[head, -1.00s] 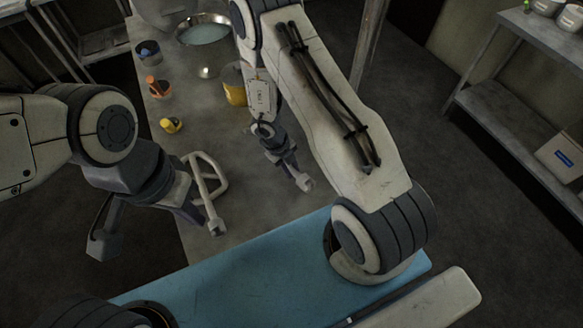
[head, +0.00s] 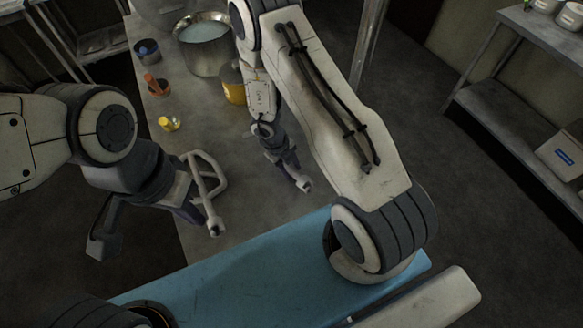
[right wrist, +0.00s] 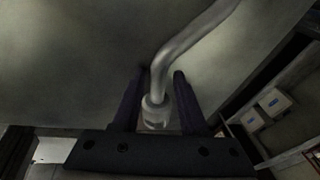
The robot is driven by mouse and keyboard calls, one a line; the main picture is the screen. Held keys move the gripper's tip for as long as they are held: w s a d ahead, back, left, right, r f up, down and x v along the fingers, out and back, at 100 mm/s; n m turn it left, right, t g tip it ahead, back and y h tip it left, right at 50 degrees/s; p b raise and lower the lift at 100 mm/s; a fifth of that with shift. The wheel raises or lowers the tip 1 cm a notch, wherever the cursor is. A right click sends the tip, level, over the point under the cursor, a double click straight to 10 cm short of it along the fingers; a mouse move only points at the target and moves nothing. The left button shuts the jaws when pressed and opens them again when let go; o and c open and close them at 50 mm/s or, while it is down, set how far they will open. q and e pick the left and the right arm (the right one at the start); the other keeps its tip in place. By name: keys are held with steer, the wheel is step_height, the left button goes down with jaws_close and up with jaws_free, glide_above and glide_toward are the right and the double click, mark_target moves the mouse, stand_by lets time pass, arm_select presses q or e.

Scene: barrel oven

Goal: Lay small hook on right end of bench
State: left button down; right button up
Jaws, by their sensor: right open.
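In the right wrist view, a bent grey metal rod (right wrist: 178,52), which looks like the small hook, ends in a thick knob between the two dark fingers of my right gripper (right wrist: 157,100). The fingers stand apart on either side of it. In the head view, my right gripper (head: 291,168) points down over the bench (head: 240,205), a pale tip at its end. My left gripper (head: 200,195) is over the bench's left edge beside a pale angular frame (head: 217,178); I cannot tell whether it is shut on it.
A metal pot (head: 207,45), a yellow cup (head: 233,83), an orange-handled item in a cup (head: 157,86), a blue-topped cup (head: 147,51) and a small yellow item (head: 169,123) stand further back on the bench. Shelving (head: 510,110) is at the right. The bench between the grippers looks clear.

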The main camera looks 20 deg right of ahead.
steer(key=shift+s+a+f, duration=0.1)
steer(key=shift+s+f, duration=0.05)
steer(key=w+a+r+n+t+p, duration=0.1)
steer(key=w+r+n+t, duration=0.3)
steer(key=r, duration=0.5)
steer(key=w+a+r+n+t, duration=0.1)
steer(key=w+r+n, duration=0.35)
steer(key=r, duration=0.45)
steer(key=s+a+r+n+t+y, duration=0.25)
steer(key=r+n, duration=0.45)
steer(key=n, duration=0.5)
steer(key=s+d+r+n+g, duration=0.2)
steer(key=s+r+n+g, duration=0.15)
steer(key=s+n, duration=0.85)
steer(key=s+a+r+n+g+y+b, duration=0.1)
steer(key=s+a+r+n+g+b, duration=0.1)
steer(key=s+a+n, duration=0.5)
steer(key=s+a, duration=0.5)
steer(key=a, duration=0.1)
steer(key=shift+s+a+r+n+g, duration=0.15)
steer(key=shift+a+r+n+g, duration=0.05)
steer(key=shift+r+n+g, duration=0.15)
